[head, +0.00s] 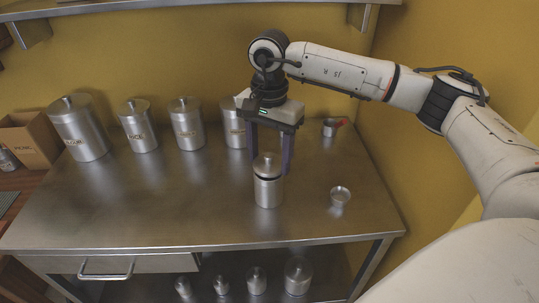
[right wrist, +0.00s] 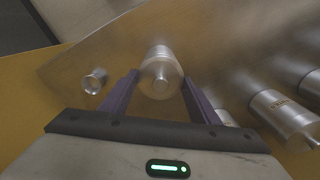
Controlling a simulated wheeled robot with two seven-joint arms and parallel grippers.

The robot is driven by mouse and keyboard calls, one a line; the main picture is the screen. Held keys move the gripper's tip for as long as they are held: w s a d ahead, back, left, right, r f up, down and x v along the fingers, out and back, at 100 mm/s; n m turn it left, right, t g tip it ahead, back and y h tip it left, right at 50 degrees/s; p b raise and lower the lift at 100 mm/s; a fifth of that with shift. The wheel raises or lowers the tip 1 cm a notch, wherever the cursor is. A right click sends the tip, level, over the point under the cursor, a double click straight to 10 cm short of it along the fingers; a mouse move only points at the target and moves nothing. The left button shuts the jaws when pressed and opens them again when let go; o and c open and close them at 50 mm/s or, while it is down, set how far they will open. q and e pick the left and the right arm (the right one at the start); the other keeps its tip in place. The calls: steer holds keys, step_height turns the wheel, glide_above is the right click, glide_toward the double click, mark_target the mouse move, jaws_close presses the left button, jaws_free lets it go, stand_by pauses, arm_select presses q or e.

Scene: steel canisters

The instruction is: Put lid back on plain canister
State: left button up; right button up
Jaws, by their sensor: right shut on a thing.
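The plain canister (head: 268,192) is a small unlabelled steel cylinder standing upright on the steel table. Its knobbed steel lid (head: 267,164) is at the canister's mouth, with a dark line between lid and body. I cannot tell whether the lid is seated or just above the rim. My right gripper (head: 271,160) points down, its two dark purple fingers on either side of the lid, shut on it. In the right wrist view the lid (right wrist: 160,76) is between the fingertips, hiding much of the canister. My left gripper is not in view.
Several labelled, lidded canisters (head: 187,128) stand in a row at the back left. The table's (head: 150,205) front left is clear. Smaller canisters (head: 298,277) are on the shelf below.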

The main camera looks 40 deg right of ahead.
steer(key=shift+f, duration=0.15)
stand_by(0.5)
steer(key=o, duration=1.6)
steer(key=shift+c, duration=0.2)
steer(key=shift+r+p, duration=2.3)
steer(key=shift+r, duration=1.3)
